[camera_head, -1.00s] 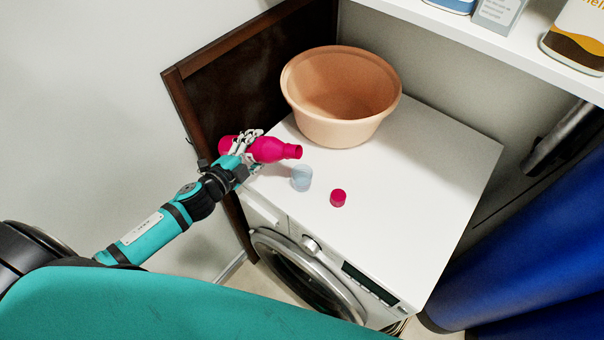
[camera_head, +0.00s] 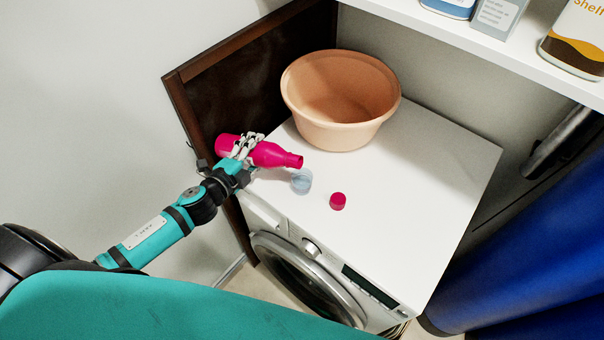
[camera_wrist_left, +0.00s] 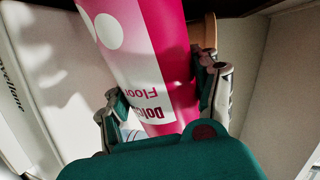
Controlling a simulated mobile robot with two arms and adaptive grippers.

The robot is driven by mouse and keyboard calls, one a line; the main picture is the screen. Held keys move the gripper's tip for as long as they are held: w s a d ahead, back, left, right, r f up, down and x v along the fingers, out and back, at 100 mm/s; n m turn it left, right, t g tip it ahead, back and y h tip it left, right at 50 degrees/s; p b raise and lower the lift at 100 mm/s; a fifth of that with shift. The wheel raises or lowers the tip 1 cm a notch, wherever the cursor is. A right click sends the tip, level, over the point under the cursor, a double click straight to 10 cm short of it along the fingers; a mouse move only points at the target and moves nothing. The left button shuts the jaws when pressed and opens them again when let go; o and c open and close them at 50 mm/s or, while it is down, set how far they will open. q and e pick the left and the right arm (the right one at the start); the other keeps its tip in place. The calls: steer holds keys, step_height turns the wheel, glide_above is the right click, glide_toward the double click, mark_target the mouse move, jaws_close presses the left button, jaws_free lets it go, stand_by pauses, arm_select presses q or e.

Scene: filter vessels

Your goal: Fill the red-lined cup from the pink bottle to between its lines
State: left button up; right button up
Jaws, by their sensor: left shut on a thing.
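The pink bottle (camera_head: 275,155) lies tipped well over, its open neck pointing right and somewhat down. My left gripper (camera_head: 244,148) is shut around the bottle's body. The left wrist view shows the bottle (camera_wrist_left: 145,60), with its white label, between the two fingers (camera_wrist_left: 162,100). A small clear bluish cup (camera_head: 301,182) stands upright on the white machine top, just below the bottle's mouth in the head view. Its lines and liquid level are too small to make out, and no stream can be told. My right gripper is not in view.
A pink cap (camera_head: 338,201) lies on the washing machine top (camera_head: 420,180), right of the cup. A peach basin (camera_head: 345,125) stands behind. A dark brown panel (camera_head: 240,90) rises at the left. A shelf (camera_head: 480,38) with containers hangs above right. The top's right part is clear.

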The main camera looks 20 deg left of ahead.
arm_select(q)
steer(key=shift+r+m, duration=0.25)
steer(key=shift+m, duration=0.05)
stand_by(0.6)
stand_by(0.8)
steer(key=shift+y+p, duration=0.3)
steer(key=shift+p, duration=0.05)
stand_by(2.3)
